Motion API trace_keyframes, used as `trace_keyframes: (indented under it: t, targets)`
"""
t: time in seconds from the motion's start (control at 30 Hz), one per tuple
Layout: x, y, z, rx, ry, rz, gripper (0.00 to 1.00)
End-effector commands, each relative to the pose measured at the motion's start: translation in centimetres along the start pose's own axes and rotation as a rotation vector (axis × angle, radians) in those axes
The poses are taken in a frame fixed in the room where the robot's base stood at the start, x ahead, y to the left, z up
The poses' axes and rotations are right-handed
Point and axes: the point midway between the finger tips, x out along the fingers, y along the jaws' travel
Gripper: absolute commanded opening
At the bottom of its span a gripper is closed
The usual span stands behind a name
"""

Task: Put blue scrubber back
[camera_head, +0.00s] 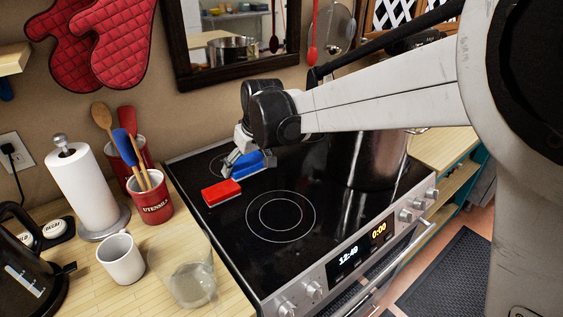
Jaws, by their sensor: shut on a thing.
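The blue scrubber (247,164) is at the back left of the black stovetop (300,230). My gripper (235,160) is shut on it, with the fingers pointing down and left. Part of the scrubber is hidden by the fingers, and I cannot tell whether it touches the glass. A red scrubber (221,192) lies on the stovetop just in front of the blue one, near the left edge.
A large pot (378,160) stands on the stove's right side under my arm. Left of the stove are a glass pitcher (190,275), a white mug (121,258), utensil crocks (150,205) and a paper towel roll (82,190). The front stovetop is clear.

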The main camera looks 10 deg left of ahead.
Motion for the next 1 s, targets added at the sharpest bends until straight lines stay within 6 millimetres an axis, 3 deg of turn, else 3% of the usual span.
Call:
trace_keyframes:
  t: [0.23, 0.7, 1.0]
  targets:
    - [1.7, 0.7, 0.0, 0.001, 0.0, 0.0, 0.35]
    - [8.2, 6.9, -3.1, 0.001, 0.0, 0.001, 0.35]
    - [10.3, 8.8, -4.1, 0.001, 0.0, 0.0, 0.35]
